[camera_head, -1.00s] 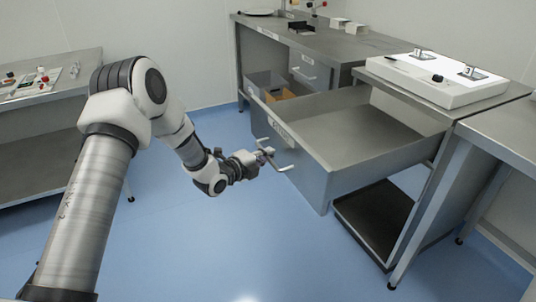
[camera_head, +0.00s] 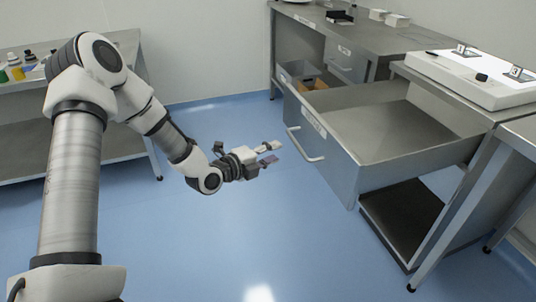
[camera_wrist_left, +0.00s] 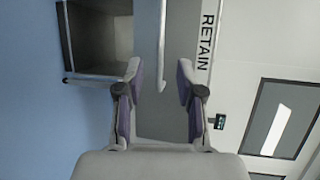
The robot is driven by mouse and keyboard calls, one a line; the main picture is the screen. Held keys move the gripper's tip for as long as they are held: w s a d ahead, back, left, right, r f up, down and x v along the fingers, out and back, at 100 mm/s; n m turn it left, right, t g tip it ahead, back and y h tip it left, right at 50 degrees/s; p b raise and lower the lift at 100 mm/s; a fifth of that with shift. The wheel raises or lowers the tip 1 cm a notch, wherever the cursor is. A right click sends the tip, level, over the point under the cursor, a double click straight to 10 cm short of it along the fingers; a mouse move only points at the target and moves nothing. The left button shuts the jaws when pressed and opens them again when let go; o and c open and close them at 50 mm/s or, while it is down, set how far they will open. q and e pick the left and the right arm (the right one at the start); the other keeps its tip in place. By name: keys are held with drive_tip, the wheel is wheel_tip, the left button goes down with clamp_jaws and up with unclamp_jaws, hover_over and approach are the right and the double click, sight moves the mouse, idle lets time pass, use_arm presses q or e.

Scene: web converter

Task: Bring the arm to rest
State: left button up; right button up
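My left gripper (camera_head: 272,153) is open and empty in the head view, over the blue floor to the left of the pulled-out drawer. In the left wrist view its two fingers (camera_wrist_left: 160,88) stand apart with nothing between the tips. The large grey drawer (camera_head: 345,165) is open, and its bar handle (camera_head: 304,146) is a short way from the fingertips, apart from them. The handle (camera_wrist_left: 162,45) also shows in the left wrist view beyond the fingers. My right gripper is in neither view.
The steel bench (camera_head: 400,45) stands at the back right, with a second drawer (camera_head: 298,72) open under it. A white light box (camera_head: 475,80) lies on the right bench top. A shelf table (camera_head: 125,40) is at the left. Blue floor (camera_head: 200,250) is free in front.

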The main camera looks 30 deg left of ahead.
use_arm(q)
drive_tip(key=shift+v, duration=0.8)
drive_tip(key=s+d+f+n+g, duration=0.1)
drive_tip(key=s+d+f+g, duration=0.45)
drive_tip(key=s+f, duration=0.5)
drive_tip(key=s+d+f+n+g, duration=0.1)
drive_tip(key=s+d+f+g, duration=0.45)
drive_tip(key=f, duration=0.85)
drive_tip(key=s+f+n+g+y, duration=0.2)
drive_tip(key=s+n, duration=0.6)
drive_tip(key=n, duration=0.2)
drive_tip(key=s+f+n+g+y, duration=0.2)
drive_tip(key=s+n, duration=0.7)
wheel_tip(320, 180, up, 14)
drive_tip(key=n+p, duration=0.1)
drive_tip(key=p, duration=1.2)
drive_tip(key=shift+p, duration=0.4)
